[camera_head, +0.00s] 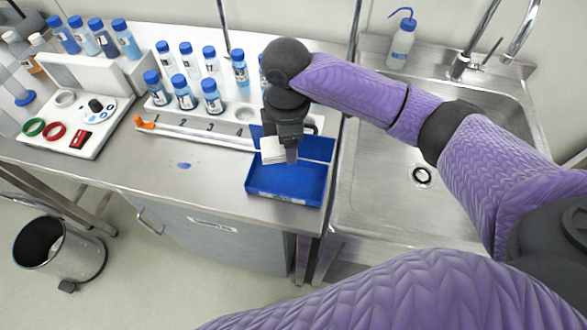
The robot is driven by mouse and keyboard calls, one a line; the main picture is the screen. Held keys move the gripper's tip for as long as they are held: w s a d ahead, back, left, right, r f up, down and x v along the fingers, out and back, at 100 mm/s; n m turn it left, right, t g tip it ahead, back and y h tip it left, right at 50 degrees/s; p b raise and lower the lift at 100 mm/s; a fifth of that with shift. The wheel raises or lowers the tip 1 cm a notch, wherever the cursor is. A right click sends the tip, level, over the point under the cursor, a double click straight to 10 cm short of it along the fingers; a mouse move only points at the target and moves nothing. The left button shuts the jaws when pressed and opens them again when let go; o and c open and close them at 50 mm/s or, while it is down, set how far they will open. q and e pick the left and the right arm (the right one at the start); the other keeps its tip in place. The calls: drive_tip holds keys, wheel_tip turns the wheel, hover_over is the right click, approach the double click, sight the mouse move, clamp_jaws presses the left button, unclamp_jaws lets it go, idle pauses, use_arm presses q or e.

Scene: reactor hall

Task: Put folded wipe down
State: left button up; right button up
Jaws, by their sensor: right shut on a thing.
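My right gripper (291,153) reaches over the bench from the right and points down. It is shut on a white folded wipe (272,150), which sticks out to the left of the fingers. The wipe is over the far left part of a blue tray (290,196). I cannot tell whether it touches the tray. The gripper and wrist hide part of the tray's far side. A small blue smear (184,165) is on the bare steel bench to the left. My left gripper is not in view.
A white rack with several blue-capped bottles (212,97) stands behind the tray. An orange-ended rod (145,123) lies along the rack's front. A white board with coloured rings (53,131) is at left. The sink (390,215) is right. Bare bench (200,185) lies left of the tray.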

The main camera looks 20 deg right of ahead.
wheel_tip(320, 180, down, 9)
drive_tip(key=shift+f+b, duration=0.1)
drive_tip(key=shift+b, duration=0.95)
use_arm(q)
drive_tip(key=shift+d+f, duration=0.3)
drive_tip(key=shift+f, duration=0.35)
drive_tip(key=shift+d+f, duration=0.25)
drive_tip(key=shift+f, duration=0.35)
use_arm(e)
drive_tip(key=shift+f, duration=0.45)
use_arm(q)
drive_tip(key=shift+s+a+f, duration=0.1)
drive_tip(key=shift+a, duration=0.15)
use_arm(e)
drive_tip(key=o, duration=0.9)
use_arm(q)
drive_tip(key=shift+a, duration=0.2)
use_arm(e)
drive_tip(key=shift+o, duration=0.2)
